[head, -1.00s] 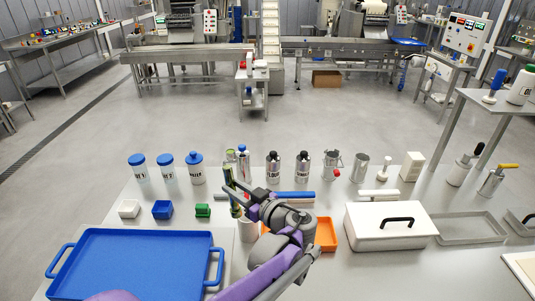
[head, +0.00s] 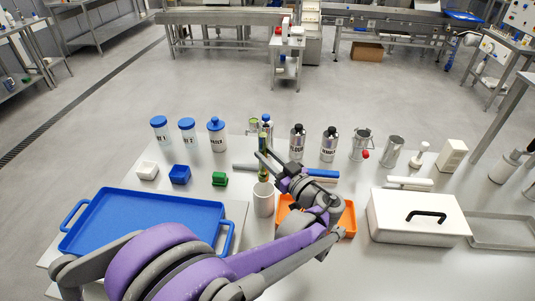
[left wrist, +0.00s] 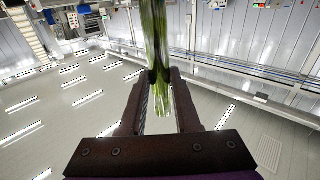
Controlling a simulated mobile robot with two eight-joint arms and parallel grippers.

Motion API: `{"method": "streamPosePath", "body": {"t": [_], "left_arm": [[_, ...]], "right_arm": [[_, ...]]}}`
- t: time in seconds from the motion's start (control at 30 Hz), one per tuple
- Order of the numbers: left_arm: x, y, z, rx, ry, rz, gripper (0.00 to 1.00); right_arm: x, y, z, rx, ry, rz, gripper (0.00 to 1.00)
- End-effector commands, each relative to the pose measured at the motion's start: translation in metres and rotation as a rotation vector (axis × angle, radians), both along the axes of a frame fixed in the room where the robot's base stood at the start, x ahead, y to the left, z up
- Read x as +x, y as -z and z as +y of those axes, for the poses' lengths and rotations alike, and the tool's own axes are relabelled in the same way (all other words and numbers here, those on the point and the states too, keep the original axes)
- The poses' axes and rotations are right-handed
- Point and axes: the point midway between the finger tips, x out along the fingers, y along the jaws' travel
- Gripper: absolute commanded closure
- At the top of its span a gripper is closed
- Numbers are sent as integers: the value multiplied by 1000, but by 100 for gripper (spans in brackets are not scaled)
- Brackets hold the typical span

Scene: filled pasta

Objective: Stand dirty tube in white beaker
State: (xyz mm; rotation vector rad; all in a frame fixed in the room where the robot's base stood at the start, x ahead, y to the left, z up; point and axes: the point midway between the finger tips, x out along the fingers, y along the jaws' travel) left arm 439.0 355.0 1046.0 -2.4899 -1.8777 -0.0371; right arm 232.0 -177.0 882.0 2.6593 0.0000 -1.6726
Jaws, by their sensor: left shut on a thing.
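The dirty tube (head: 263,168) is a clear, slim tube with green residue. My left gripper (head: 262,157) is shut on it and holds it near upright in the head view. The left wrist view shows the tube (left wrist: 155,35) between the two fingers (left wrist: 158,85). The white beaker (head: 264,201) stands on the table right below the tube. The tube's lower end shows close to the beaker's rim; I cannot tell whether it is above, behind or just inside it. My right gripper is not in view.
An orange tray (head: 347,218) lies right of the beaker, partly behind my arm. A blue tray (head: 150,222) is at left. A green block (head: 219,179), bottles and metal canisters (head: 329,146) stand behind. A white lidded box (head: 417,216) is at right.

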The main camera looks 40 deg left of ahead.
Motion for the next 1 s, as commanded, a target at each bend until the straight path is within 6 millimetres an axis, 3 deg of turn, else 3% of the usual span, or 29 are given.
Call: {"method": "streamPosePath", "body": {"t": [1.0], "left_arm": [[0,84,0,0,0,0,100]], "right_arm": [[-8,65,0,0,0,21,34]]}}
